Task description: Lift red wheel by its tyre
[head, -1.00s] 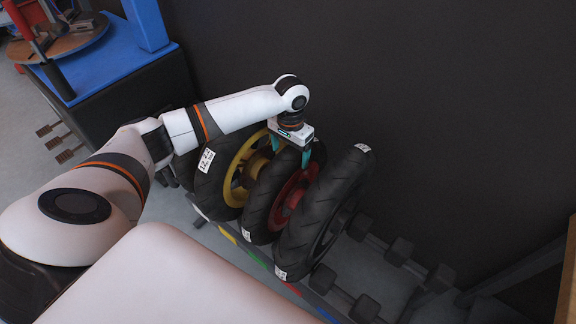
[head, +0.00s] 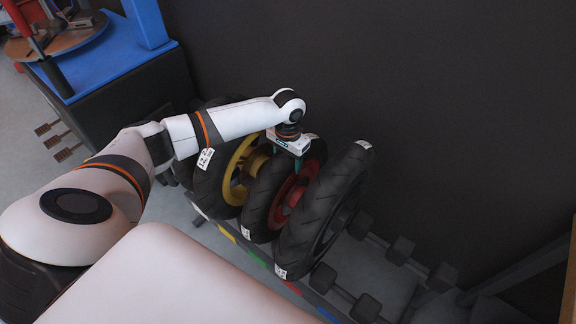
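The red wheel (head: 284,203), a black tyre on a red rim, stands upright in a rack between a yellow-rimmed wheel and a black-rimmed wheel. My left gripper (head: 285,158) comes down from above at the top of the red wheel's tyre. One teal finger shows on the right side of that tyre; the other is mostly hidden on the left side. The fingers appear spread around the tyre, and contact cannot be made out. My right gripper is not in view.
The yellow-rimmed wheel (head: 229,190) stands close on the left and the black-rimmed wheel (head: 322,222) close on the right. A dark wall (head: 440,110) is behind. A blue bench (head: 105,65) is at upper left.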

